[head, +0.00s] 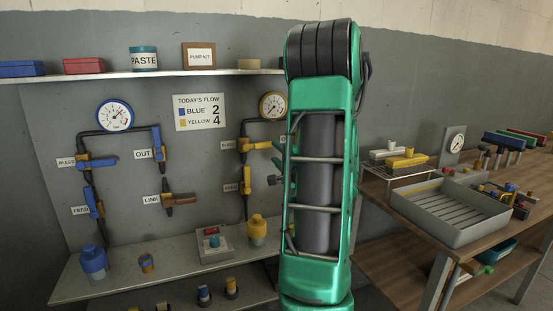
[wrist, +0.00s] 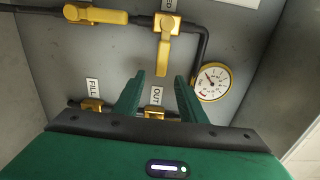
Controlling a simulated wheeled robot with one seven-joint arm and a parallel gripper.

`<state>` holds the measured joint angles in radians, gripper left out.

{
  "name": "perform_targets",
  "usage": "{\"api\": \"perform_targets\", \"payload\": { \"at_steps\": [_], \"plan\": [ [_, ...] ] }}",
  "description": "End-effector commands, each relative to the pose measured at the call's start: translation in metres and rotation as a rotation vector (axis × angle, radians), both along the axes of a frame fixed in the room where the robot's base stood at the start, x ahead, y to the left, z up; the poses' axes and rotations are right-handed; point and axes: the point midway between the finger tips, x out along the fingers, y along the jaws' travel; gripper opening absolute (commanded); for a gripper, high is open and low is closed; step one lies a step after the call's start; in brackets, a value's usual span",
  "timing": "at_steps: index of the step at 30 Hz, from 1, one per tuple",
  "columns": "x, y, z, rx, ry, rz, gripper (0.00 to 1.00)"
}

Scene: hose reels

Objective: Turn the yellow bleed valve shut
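In the head view, the yellow bleed valve (head: 257,145) sits beside a BLEED label, its handle lying roughly sideways. The yellow feed valve (head: 245,180) is below it, handle upright. My arm hides the panel further right, and most of my gripper. In the wrist view, my gripper (wrist: 160,78) is open and empty, its green fingers apart in front of the panel. Beyond the tips is a yellow valve (wrist: 165,42) whose label is cut off at the top edge. Another yellow-handled valve (wrist: 95,13) is at the top left.
Yellow fittings labelled FILL (wrist: 92,104) and OUT (wrist: 154,112) lie near the fingers, with a gauge (wrist: 213,81) to the right. A blue valve group (head: 97,162) is on the panel's left. A bench with a grey tray (head: 450,213) stands right.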

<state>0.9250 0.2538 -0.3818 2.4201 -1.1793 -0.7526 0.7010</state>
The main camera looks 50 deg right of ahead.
Motion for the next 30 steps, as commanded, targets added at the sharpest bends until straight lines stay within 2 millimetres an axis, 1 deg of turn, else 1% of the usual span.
{"api": "perform_targets", "payload": {
  "at_steps": [1, 3, 9, 26, 28, 30],
  "plan": [
    [-0.007, 0.003, -0.001, 0.003, 0.001, -0.001, 0.38],
    [-0.013, 0.007, -0.001, 0.003, 0.001, -0.002, 0.38],
    [-0.021, 0.013, 0.0, 0.001, 0.001, 0.001, 0.38],
    [-0.021, 0.014, 0.0, 0.001, 0.001, 0.001, 0.38],
    [-0.018, 0.017, -0.001, -0.004, 0.01, 0.012, 0.38],
    [-0.011, 0.028, -0.004, -0.02, 0.046, 0.045, 0.38]
  ]
}}
